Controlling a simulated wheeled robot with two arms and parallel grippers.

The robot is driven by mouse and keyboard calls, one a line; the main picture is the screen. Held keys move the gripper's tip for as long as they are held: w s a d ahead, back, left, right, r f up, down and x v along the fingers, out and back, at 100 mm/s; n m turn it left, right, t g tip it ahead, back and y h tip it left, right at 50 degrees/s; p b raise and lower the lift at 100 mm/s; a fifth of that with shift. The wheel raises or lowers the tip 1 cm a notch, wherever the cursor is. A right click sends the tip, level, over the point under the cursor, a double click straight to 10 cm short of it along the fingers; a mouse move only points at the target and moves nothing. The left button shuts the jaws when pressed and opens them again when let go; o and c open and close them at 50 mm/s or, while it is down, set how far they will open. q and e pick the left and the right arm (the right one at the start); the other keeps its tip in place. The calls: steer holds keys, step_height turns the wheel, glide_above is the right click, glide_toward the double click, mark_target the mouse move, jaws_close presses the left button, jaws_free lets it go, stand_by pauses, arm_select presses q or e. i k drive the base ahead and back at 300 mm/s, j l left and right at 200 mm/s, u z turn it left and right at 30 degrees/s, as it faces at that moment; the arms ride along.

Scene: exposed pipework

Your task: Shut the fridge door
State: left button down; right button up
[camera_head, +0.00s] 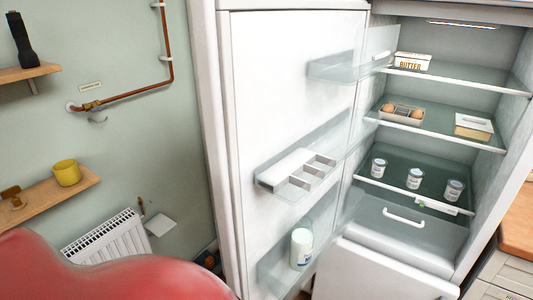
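The fridge (487,205) stands at the right with its interior lit and showing. Its white door (290,95) is open, hinged near the middle of the view and swung out to the left, with its inner face and clear door shelves toward me. A white bottle (301,248) stands in the lowest door shelf, and a white divided tray (297,175) sits in the middle one. Neither of my grippers is in view. A large red shape at the lower left hides part of the floor and wall.
Fridge shelves hold a butter box (412,62), an egg carton (401,113), a lidded tub (473,126) and several cans. At left are a radiator (106,240), copper pipe (135,95) and a wall shelf (50,201) with a yellow cup (66,173). A wooden counter (518,222) is at right.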

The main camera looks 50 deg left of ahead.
mark_target(279, 85)
steer(key=k+j, duration=0.15)
steer(key=j, duration=0.25)
steer(key=k+j, duration=0.15)
steer(key=j, duration=0.25)
steer(key=k+j, duration=0.1)
steer(key=j, duration=0.25)
steer(key=k+j, duration=0.15)
steer(key=j, duration=0.25)
steer(key=i+j, duration=0.2)
steer(key=j, duration=0.2)
steer(key=i+j+u, duration=0.1)
steer(key=i+j, duration=0.15)
steer(key=j, duration=0.15)
steer(key=k+j+z, duration=0.1)
steer(key=k, duration=0.05)
